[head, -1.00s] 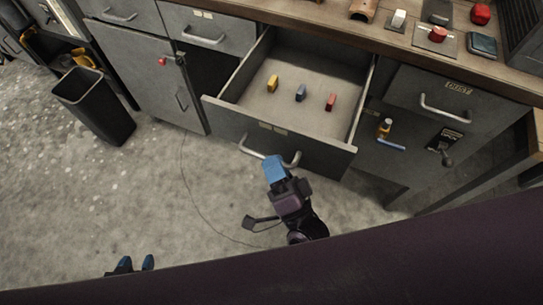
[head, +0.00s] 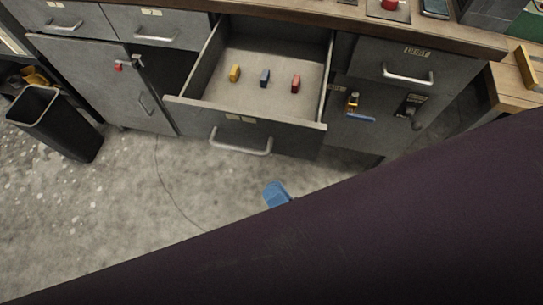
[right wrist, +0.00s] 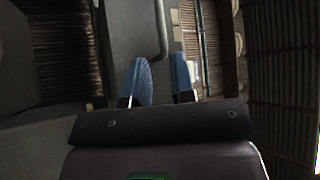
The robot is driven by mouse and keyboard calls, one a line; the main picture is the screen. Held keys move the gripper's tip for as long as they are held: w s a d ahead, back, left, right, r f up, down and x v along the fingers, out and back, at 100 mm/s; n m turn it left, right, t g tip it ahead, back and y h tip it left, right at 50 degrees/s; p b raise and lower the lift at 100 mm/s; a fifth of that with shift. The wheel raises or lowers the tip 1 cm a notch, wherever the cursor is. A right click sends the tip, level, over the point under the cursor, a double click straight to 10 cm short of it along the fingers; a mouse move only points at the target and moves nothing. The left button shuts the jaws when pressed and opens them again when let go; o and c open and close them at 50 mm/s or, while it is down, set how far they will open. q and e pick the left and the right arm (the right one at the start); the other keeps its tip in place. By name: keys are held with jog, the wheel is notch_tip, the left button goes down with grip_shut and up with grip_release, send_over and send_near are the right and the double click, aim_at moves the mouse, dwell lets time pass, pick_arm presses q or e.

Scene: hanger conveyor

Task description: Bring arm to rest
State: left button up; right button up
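My right gripper (head: 276,193) shows in the head view only as blue fingertips, below and to the right of the open drawer's handle (head: 240,146). The rest of it is hidden behind my own dark arm. In the right wrist view the two blue fingers of the gripper (right wrist: 163,78) stand apart with nothing between them. A curved metal handle (right wrist: 162,35) lies ahead of them, clear of the fingers. My left gripper is not in view.
A black bin (head: 55,125) stands on the floor at the left. A cabinet door (head: 110,85) is left of the drawer. A closed drawer (head: 405,72) and a knob panel (head: 411,110) are on the right. The concrete floor before the drawer is clear.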

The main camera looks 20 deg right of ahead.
dwell(0.3)
jog(key=w+d+f+n+g+p, duration=0.2)
jog(key=w+f+n+g, duration=0.15)
jog(key=n+g, duration=0.6)
pick_arm(q)
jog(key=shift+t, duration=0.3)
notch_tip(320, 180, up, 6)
jog(key=p, duration=0.5)
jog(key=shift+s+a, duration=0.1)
pick_arm(e)
jog(key=s+d+h, duration=0.3)
jog(key=s+d, duration=0.1)
jog(key=d, duration=0.4)
jog(key=s+d+r+n+g+h, duration=0.1)
jog(key=s+d+h, duration=0.2)
jog(key=d, duration=0.5)
jog(key=shift+s+d+r+h, duration=0.3)
jog(key=shift+s, duration=0.25)
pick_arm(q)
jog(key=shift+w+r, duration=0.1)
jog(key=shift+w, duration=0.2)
